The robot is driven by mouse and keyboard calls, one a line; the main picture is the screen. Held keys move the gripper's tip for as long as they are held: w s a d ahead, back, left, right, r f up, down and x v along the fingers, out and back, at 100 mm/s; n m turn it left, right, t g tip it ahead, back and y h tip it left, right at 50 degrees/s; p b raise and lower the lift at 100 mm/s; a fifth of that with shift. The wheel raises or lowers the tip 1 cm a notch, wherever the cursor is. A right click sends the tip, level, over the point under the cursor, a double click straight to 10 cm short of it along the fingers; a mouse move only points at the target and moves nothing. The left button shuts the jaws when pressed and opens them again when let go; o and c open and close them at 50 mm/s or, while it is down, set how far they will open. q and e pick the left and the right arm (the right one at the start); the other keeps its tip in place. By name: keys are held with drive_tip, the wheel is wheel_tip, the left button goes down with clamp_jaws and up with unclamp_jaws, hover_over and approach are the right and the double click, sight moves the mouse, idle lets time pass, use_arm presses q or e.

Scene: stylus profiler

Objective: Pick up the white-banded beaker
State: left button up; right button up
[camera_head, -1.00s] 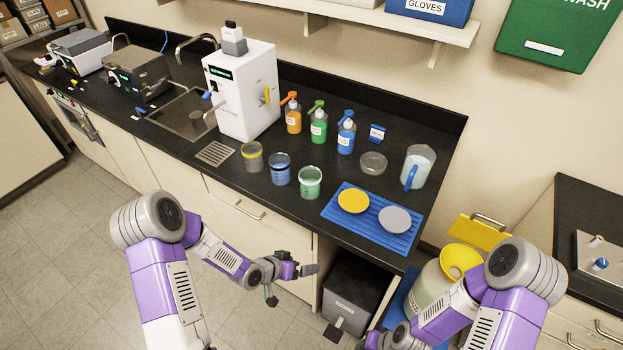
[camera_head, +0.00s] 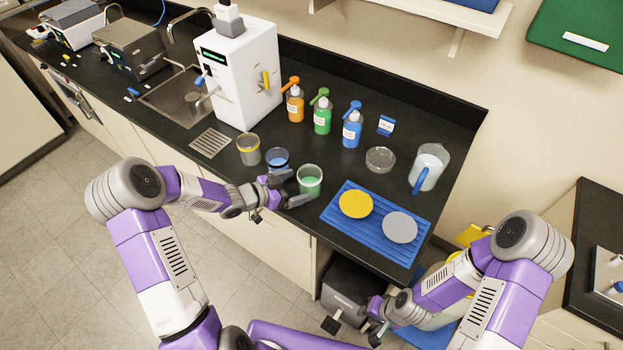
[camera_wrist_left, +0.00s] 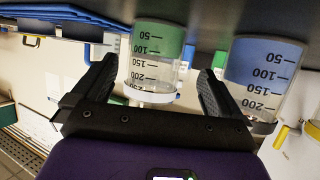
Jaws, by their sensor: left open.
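The white-banded beaker (camera_head: 310,181) holds green liquid and stands upright near the front edge of the black counter. It also shows in the left wrist view (camera_wrist_left: 156,62), upside down, with its white band near the rim. My left gripper (camera_head: 287,190) is open, at the beaker's near left side. In the left wrist view its two fingers (camera_wrist_left: 153,88) lie on either side of the beaker, with visible gaps. My right gripper (camera_head: 376,322) is low, beside the dark bin below the counter; its jaws are too small to read.
A blue-liquid beaker (camera_head: 277,160) stands close left of the white-banded one, just behind my left gripper. A yellow-banded beaker (camera_head: 248,150) is further left. A blue mat (camera_head: 372,240) with two discs lies to the right. Several pump bottles stand behind.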

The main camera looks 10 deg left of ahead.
use_arm(q)
drive_tip(key=x, duration=0.5)
drive_tip(key=shift+d+f+b, duration=0.15)
drive_tip(key=shift+d+b, duration=0.15)
drive_tip(key=shift+d, duration=0.15)
drive_tip(key=c, duration=1.2)
